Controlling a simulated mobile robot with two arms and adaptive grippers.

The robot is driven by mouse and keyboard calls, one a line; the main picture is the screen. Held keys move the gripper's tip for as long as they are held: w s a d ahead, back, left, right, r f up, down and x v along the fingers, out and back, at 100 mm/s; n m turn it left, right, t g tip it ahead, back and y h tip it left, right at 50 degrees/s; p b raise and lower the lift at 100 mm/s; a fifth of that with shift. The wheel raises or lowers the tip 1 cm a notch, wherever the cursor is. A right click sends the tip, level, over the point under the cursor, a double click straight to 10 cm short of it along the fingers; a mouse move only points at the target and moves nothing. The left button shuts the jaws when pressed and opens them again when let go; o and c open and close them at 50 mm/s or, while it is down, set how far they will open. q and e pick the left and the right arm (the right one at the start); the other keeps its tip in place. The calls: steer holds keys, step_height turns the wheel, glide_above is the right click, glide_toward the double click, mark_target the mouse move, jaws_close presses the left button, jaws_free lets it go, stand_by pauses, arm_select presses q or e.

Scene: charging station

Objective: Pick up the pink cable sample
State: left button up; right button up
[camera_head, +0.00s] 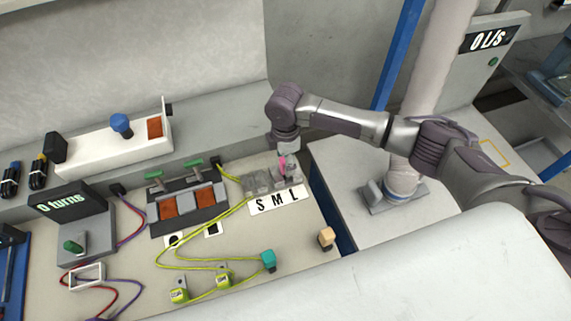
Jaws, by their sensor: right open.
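The pink cable sample (282,164) stands at the S M L holder near the back right of the workbench, mostly hidden by my right gripper. My right gripper (285,168) points down over it from above, with its fingers around or beside the pink part; I cannot tell if they touch it. The right gripper is open. The grey holder (258,183) sits behind a white label (276,200) reading S M L. My left gripper is not in view.
A tan block (326,237) stands near the right edge. A pale pipe (430,80) rises at right.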

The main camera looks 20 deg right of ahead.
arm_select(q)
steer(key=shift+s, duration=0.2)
arm_select(e)
steer(key=shift+f, duration=0.2)
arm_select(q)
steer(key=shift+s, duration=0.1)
arm_select(e)
jaws_close()
